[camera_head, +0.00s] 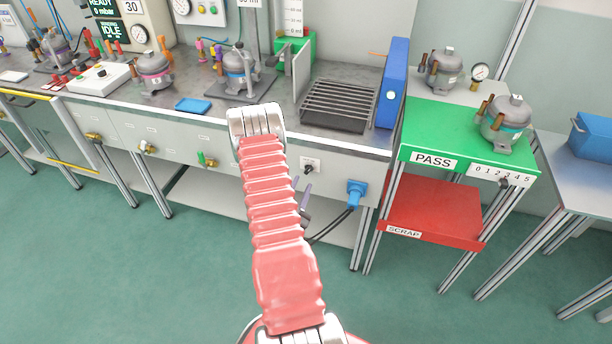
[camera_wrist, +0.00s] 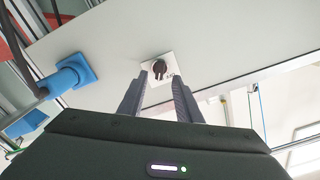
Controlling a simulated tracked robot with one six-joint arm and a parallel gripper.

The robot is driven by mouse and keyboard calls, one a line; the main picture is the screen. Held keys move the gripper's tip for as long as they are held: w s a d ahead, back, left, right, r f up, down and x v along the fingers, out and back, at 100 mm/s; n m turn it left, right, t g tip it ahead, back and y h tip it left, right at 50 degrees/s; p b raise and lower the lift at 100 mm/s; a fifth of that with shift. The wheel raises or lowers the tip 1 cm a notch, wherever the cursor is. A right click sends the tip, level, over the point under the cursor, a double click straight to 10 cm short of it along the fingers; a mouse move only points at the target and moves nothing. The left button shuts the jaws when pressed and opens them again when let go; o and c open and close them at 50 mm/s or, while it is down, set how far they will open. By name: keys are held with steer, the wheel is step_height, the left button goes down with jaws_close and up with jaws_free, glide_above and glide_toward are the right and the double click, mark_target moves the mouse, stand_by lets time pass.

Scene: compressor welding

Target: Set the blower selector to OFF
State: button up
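A small white plate (camera_head: 311,165) with a dark knob (camera_wrist: 159,68) sits on the front panel of the long workbench. It looks like a rotary selector. Its marking is too small to read, so I cannot tell its setting. My gripper (camera_wrist: 160,82) is open, its two dark fingers apart with nothing held. In the wrist view the knob appears between and just beyond the fingertips; I cannot tell the remaining gap. In the head view the gripper (camera_head: 306,190) is just below the plate, partly hidden by my arm.
A blue plug socket (camera_head: 356,191) is on the same panel, also in the wrist view (camera_wrist: 75,73). Several valves line the panel to the left. The floor in front is clear.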

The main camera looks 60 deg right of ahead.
mark_target(307, 172)
steer(key=d, duration=0.3)
steer(key=w+d, duration=0.1)
steer(key=d, duration=0.1)
steer(key=shift+d, duration=0.35)
steer(key=shift+c, duration=0.7)
jaws_close()
steer(key=shift+d, duration=0.1)
